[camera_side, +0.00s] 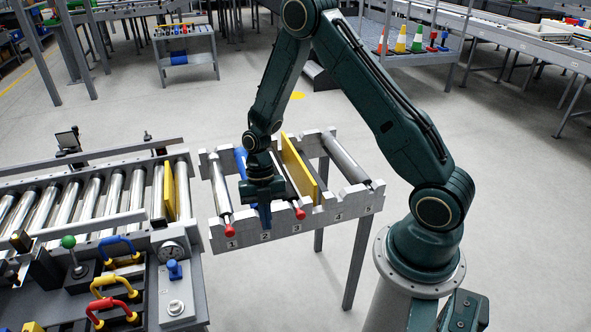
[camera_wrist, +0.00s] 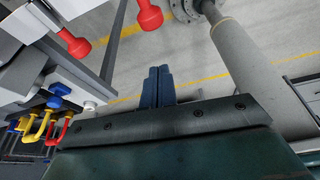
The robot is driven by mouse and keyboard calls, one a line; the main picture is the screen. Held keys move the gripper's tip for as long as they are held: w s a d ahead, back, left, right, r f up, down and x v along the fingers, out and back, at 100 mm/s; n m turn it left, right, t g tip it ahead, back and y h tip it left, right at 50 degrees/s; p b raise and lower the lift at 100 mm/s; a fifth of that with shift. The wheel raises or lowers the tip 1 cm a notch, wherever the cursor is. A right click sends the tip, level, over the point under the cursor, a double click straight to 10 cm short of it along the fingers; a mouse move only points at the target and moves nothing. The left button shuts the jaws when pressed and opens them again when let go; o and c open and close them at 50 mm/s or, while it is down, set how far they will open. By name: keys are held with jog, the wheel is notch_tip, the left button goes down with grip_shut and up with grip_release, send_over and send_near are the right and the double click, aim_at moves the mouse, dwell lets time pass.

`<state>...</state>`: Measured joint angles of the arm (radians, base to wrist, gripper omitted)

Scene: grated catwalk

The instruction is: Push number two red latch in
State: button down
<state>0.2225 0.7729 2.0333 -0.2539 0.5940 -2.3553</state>
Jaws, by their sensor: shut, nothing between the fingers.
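The slotted grey rack (camera_side: 335,212) carries rollers in slots numbered along its front rail. A red latch (camera_side: 230,230) sticks out at slot one and another red latch (camera_side: 300,213) at about slot three. My gripper (camera_side: 265,225) points down at the front rail by the number two label, its blue fingers shut and empty. The number two latch is not visible there; my gripper covers that spot. In the wrist view the shut fingers (camera_wrist: 158,72) show with one red knob (camera_wrist: 75,43) at left and another red knob (camera_wrist: 149,15) above; I cannot tell their numbers. Contact is unclear.
A blue roller (camera_side: 240,162) and a yellow plate (camera_side: 298,168) lie in the rack. A roller conveyor (camera_side: 100,195) and a console with coloured handles (camera_side: 115,280) stand at left. Open floor lies in front of the rack.

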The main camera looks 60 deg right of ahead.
jog(key=v, duration=0.5)
jog(key=shift+r, duration=0.4)
jog(key=shift+r, duration=0.1)
jog(key=s+a+r+m+t+h, duration=0.1)
jog(key=s+r+m+t, duration=0.15)
jog(key=r+m, duration=0.5)
jog(key=s+a+r+m+t+h, duration=0.15)
jog(key=s+r+m, duration=0.3)
jog(key=r, duration=0.65)
jog(key=s+a+r+m+t, duration=0.1)
jog(key=s+r+m+t, duration=0.3)
jog(key=s+r+m, duration=0.3)
jog(key=shift+s+r+m+h, duration=0.15)
jog(key=shift+s+m+h, duration=0.2)
jog(key=shift+s+m, duration=2.65)
